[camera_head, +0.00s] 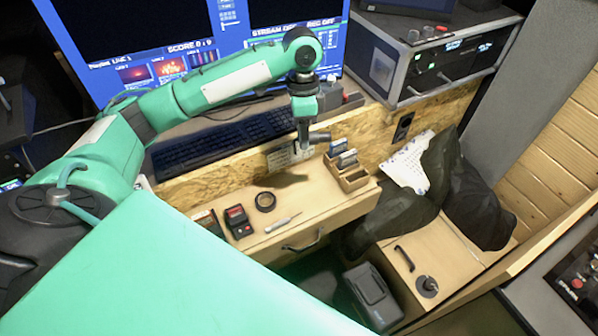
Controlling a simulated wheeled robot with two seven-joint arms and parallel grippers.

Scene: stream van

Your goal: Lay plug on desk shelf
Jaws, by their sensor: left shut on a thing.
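The desk shelf (325,196) is a light wooden ledge with a drawer, below the keyboard. My left gripper (304,143) hangs down over the back part of the shelf, in front of the chipboard edge. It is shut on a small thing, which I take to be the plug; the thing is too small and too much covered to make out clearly. A dark shadow lies on the shelf below and to the left, so the gripper seems to be above the surface. My right gripper is not in view.
On the shelf are a wooden card holder (352,179) at right, a dark ring (265,201), a screwdriver (283,223) and a red-and-black device (238,221) at left. The shelf's middle is bare. The keyboard (222,139) and monitor stand behind; a dark bag (400,208) lies right.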

